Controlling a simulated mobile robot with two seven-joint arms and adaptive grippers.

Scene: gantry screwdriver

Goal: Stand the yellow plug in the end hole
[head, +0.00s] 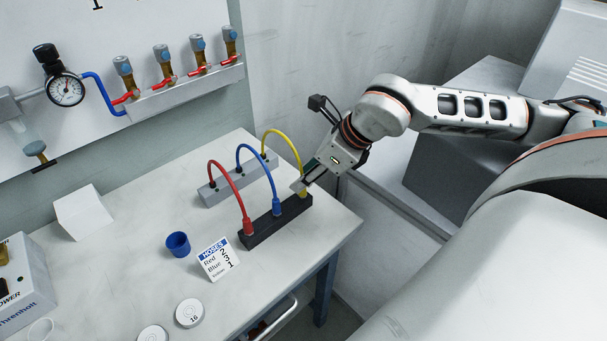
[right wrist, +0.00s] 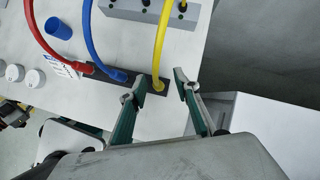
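The yellow plug (head: 303,194) stands in the right end of the black block (head: 262,233), on a yellow hose (head: 287,143) that arches over from the grey block (head: 215,192). My right gripper (head: 301,186) is at that end of the black block and partly covers the plug. In the right wrist view its fingers (right wrist: 161,80) are spread, with the yellow plug (right wrist: 158,86) between or just beyond the tips, closer to the left finger. How deep the plug sits cannot be told. My left gripper is not in view.
A red plug (head: 248,229) and a blue plug (head: 277,208) stand in the black block on their own hoses. A hose card (head: 218,260), a blue cup (head: 178,244) and white discs (head: 189,313) are on the table (head: 140,215). A gauge and valves hang on the wall panel.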

